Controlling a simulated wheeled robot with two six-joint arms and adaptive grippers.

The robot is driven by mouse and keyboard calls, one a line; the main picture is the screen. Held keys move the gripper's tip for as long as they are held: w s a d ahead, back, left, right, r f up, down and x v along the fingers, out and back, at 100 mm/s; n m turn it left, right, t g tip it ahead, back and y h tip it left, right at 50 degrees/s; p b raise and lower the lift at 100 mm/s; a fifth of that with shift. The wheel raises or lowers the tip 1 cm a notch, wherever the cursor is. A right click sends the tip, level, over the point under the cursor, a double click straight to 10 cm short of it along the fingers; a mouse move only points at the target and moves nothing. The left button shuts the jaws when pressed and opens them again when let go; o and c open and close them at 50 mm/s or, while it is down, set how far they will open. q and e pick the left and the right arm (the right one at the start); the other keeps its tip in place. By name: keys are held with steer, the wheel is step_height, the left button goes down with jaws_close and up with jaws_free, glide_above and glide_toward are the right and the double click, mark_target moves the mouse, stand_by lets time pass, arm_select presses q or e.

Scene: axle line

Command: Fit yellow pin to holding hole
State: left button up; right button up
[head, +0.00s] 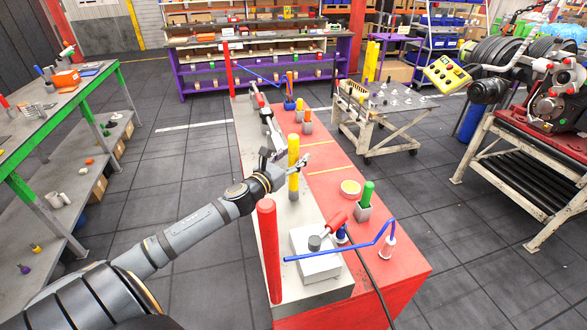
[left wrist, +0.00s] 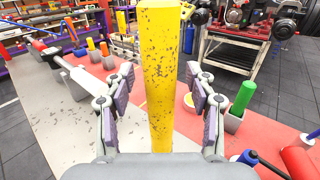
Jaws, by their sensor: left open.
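A yellow pin (head: 293,160) stands upright over the pale left strip of the long bench, just beyond my left gripper (head: 276,160). In the left wrist view the worn yellow pin (left wrist: 160,75) rises between the two open fingers of my left gripper (left wrist: 161,98). A gap shows on each side, so the fingers do not touch it there. The pin's lower end is hidden behind the gripper's palm in that view. I cannot make out which hole is the holding hole. My right gripper is not in view.
A red post (head: 269,250) stands at the bench's near left edge. Near it are a white box (head: 317,262), a bent blue rod (head: 350,250) and a green pin (head: 368,191) in a grey holder. A cart (head: 375,118) is behind right.

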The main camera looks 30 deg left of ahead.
arm_select(q)
jaws_close()
steer(key=shift+r, duration=0.1)
stand_by(0.3)
